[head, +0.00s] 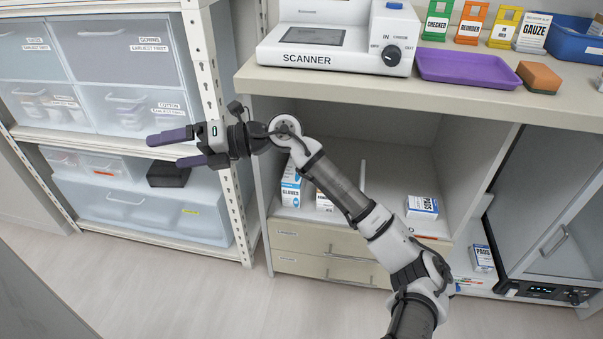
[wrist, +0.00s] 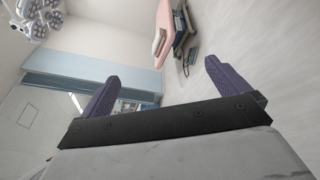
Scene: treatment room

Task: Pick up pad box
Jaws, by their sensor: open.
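A white and blue pad box (head: 422,207) labelled PADS stands on the open shelf under the counter, right of the divider. Another box (head: 482,258) labelled PADS stands lower, on the shelf to the right. My gripper (head: 170,149) is in front of the left storage rack, pointing left, open and empty, well to the left of both pad boxes. Its purple fingers also show apart in the wrist view (wrist: 160,88), with nothing between them. No pad box shows in the wrist view.
A box of gloves (head: 291,187) stands on the open shelf's left side. A glass-doored cabinet (head: 555,215) is at right. Floor in front is clear.

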